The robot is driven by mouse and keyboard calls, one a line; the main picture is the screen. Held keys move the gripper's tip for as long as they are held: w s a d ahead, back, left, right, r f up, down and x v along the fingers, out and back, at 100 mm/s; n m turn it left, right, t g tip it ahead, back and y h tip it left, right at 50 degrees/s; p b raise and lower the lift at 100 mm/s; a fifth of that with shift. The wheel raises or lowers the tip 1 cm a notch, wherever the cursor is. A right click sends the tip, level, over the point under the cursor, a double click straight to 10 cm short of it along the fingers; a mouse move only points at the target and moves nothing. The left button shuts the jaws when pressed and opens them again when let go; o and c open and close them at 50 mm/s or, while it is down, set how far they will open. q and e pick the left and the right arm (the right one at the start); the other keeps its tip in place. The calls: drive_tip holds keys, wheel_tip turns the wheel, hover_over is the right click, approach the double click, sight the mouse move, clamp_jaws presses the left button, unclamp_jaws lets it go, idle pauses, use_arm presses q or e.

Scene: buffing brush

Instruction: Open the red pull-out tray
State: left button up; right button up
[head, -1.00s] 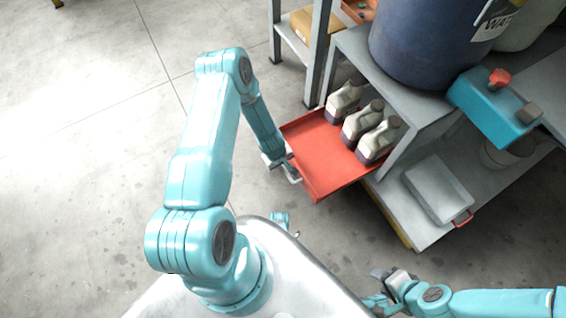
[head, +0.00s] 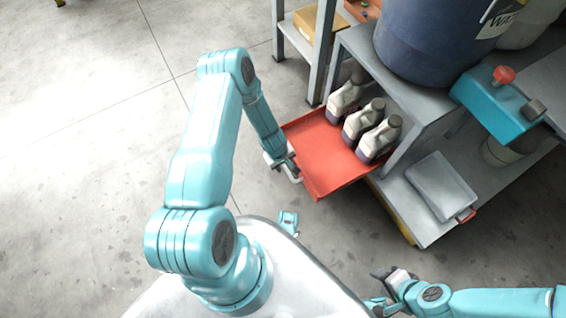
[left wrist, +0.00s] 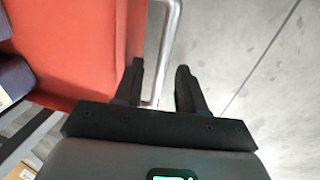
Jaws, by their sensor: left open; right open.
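The red pull-out tray (head: 322,160) sticks out from the grey shelf unit in the head view, with several bottles (head: 361,122) standing at its inner side. It also fills the upper left of the left wrist view (left wrist: 75,45). A pale metal handle (left wrist: 165,50) runs along its outer edge. My left gripper (head: 288,172) is at the tray's outer edge. In the left wrist view its two fingers (left wrist: 160,85) are apart, with the handle between them and a gap to the right finger. My right gripper (head: 385,288) is open and empty at the lower right, away from the tray.
The grey shelf unit (head: 412,112) carries a dark blue drum (head: 425,45) and a teal box with a red knob (head: 498,105). A grey lidded box (head: 440,185) lies on its lower shelf. The floor (head: 90,110) left of the tray is clear.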

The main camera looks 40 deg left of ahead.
use_arm(q)
wheel_tip(320, 180, up, 16)
drive_tip(key=s+p, duration=0.3)
drive_tip(key=p, duration=0.4)
drive_tip(key=shift+a, duration=0.4)
drive_tip(key=s+d+r+m+g+h, duration=0.1)
drive_tip(key=s+d+m, duration=0.25)
drive_tip(key=d, duration=0.35)
drive_tip(key=s+d+r+m+h, duration=0.1)
drive_tip(key=s+d+r+m, duration=0.1)
drive_tip(key=d+m, duration=0.45)
drive_tip(key=s+d+r+m+g+h, duration=0.1)
drive_tip(key=s+d+m, duration=0.15)
drive_tip(key=d, duration=0.65)
wheel_tip(320, 180, up, 24)
drive_tip(key=p, duration=2.3)
drive_tip(key=shift+s+p, duration=0.3)
drive_tip(key=shift+p, duration=0.1)
